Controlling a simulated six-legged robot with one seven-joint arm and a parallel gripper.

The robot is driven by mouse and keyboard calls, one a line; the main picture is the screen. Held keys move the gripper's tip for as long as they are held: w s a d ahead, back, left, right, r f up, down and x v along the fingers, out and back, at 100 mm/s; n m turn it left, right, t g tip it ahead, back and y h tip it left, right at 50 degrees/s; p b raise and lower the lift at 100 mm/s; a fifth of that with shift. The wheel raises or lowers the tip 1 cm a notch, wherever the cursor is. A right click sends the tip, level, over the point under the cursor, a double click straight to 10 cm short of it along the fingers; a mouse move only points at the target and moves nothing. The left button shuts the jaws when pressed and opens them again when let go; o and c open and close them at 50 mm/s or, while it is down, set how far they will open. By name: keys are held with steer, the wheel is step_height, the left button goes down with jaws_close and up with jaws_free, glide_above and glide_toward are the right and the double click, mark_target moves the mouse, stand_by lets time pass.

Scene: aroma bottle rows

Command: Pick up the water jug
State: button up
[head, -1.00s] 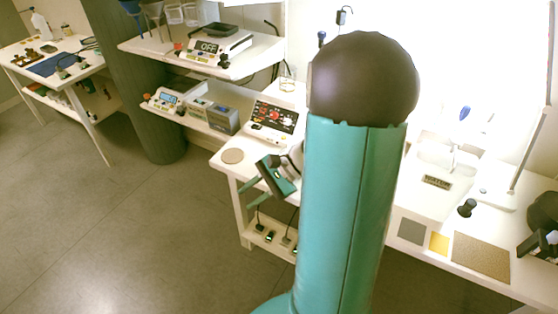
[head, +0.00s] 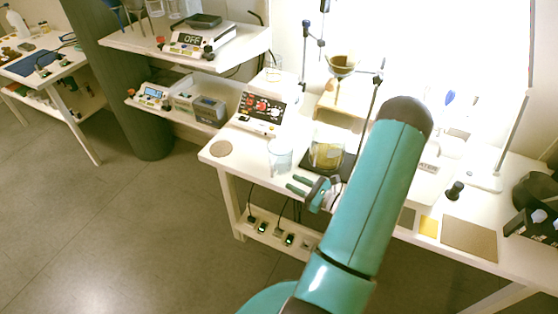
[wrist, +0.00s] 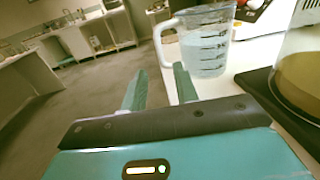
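The water jug (head: 279,158) is a clear measuring jug standing upright near the front edge of the white bench in the head view. The wrist view shows the jug (wrist: 208,48) with dark graduation marks, and its handle on the left side faces my gripper. My gripper (head: 295,186) is just in front of the jug, low at the bench edge. In the wrist view my gripper (wrist: 160,80) has its two teal fingers apart with nothing between them. The jug and handle lie beyond the fingertips, not held.
A beaker of yellowish liquid (head: 327,152) stands on a dark plate right of the jug, close to my gripper. A control box (head: 265,108) is behind. A round tan disc (head: 221,149) lies left. A funnel (head: 341,63) is on a stand behind. The floor in front is clear.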

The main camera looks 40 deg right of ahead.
mark_target(272, 175)
steer(key=x, duration=1)
steer(key=shift+r, duration=0.1)
steer(key=shift+s, duration=0.1)
steer(key=shift+c, duration=0.2)
jaws_close()
